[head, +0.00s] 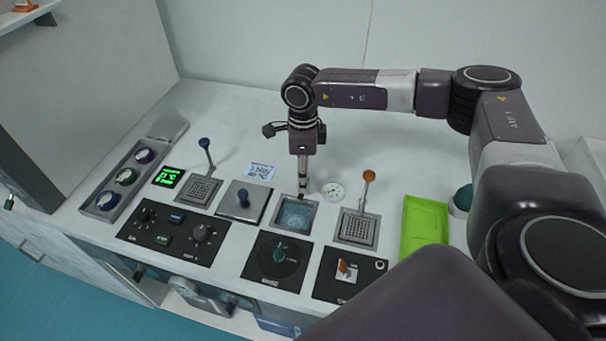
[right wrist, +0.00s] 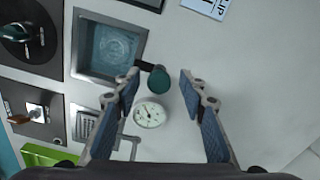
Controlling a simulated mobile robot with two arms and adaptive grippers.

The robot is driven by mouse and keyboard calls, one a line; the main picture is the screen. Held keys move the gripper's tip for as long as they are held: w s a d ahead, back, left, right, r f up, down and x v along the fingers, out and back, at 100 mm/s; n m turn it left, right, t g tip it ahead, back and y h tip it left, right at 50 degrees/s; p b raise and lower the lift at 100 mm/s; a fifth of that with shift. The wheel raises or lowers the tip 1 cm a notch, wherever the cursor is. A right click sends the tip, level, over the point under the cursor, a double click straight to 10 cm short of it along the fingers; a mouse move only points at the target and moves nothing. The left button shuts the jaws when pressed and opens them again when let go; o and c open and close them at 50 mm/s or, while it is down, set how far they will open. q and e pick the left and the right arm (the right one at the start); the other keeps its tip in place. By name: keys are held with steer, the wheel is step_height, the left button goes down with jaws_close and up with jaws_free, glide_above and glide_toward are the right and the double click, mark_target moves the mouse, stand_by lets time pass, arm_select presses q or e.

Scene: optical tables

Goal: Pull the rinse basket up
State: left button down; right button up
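The rinse bath is a square metal basin of bluish water (head: 295,215), near the middle of the table in the head view. It also shows at the upper left of the right wrist view (right wrist: 110,48). A dark handle with a teal knob (right wrist: 160,78) juts from the basin's edge in the wrist view. The basket itself is not clearly visible under the water. My right gripper (head: 303,194) points down at the basin's back edge. Its fingers (right wrist: 158,88) are open, with the knob between the tips in the picture; no contact shows. My left gripper is not in view.
A round gauge (right wrist: 150,114) lies close to the right gripper. A green tray (head: 425,226) is farther right. The table behind is clear.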

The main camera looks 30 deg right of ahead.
steer(key=shift+f, duration=0.4)
steer(key=shift+c, duration=0.5)
jaws_close()
steer(key=shift+r, duration=0.1)
